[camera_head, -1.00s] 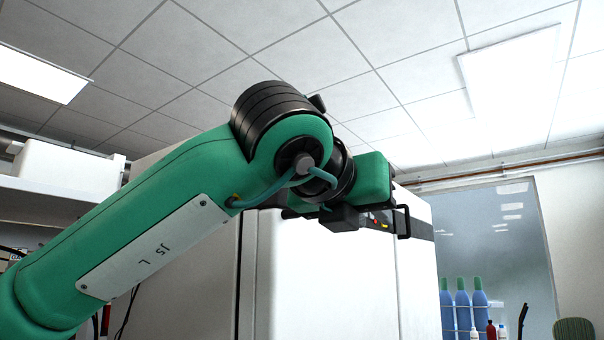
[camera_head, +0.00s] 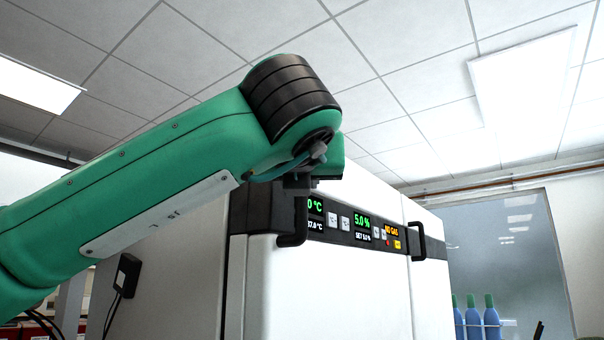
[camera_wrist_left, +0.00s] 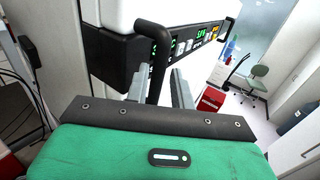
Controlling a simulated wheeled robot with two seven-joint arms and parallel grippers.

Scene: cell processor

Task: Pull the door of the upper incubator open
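The white incubator (camera_head: 335,290) stands ahead, with a dark control panel (camera_head: 345,227) of lit displays along its top. Its door looks shut in the head view. A black bar handle (camera_head: 299,228) sticks out at the panel's left end; it also shows in the left wrist view (camera_wrist_left: 155,60). My left gripper (camera_wrist_left: 160,88) is at this handle, its two grey fingers apart, with the bar seen between them. Whether the fingers touch the bar cannot be told. In the head view, my green forearm and wrist hide most of the left gripper. My right gripper is not in view.
A second black handle (camera_head: 418,242) sticks out farther right. Blue bottles (camera_head: 474,318) stand at the right. The wrist view shows a green chair (camera_wrist_left: 252,84) and a red box (camera_wrist_left: 210,99) on the floor. Open floor lies between the incubator and the chair.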

